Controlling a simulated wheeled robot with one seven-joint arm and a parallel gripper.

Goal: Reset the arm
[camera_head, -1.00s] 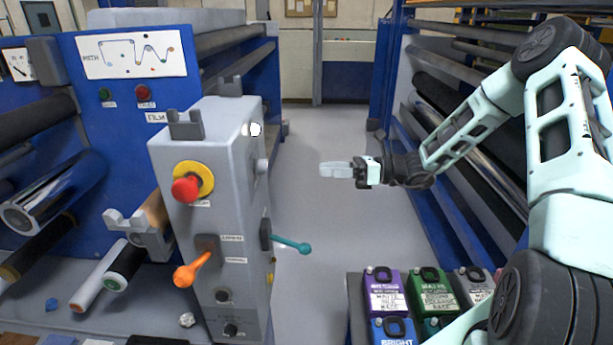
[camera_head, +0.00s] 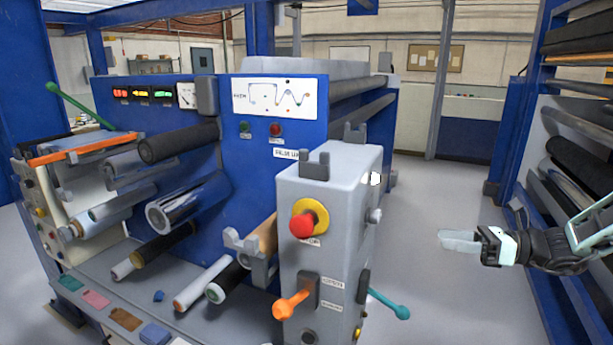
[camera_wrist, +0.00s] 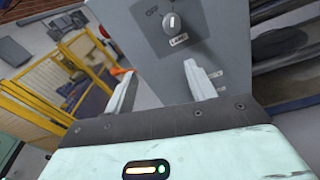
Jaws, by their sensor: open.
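My gripper (camera_head: 461,241) is at the right side of the head view, held in the air over the aisle floor and pointing left. It is empty. In the wrist view its two pale fingers (camera_wrist: 163,86) stand apart with nothing between them. Past the fingers in the wrist view is a grey panel with a round knob (camera_wrist: 172,22). In the head view most of my arm is cut off by the right edge.
The grey control box (camera_head: 325,225) with a red button (camera_head: 302,225), an orange lever (camera_head: 291,305) and a teal lever (camera_head: 389,304) stands left of my gripper. A blue roller machine (camera_head: 268,100) is behind it. Racks of rollers (camera_head: 585,165) stand at the right. The aisle floor (camera_head: 430,200) is clear.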

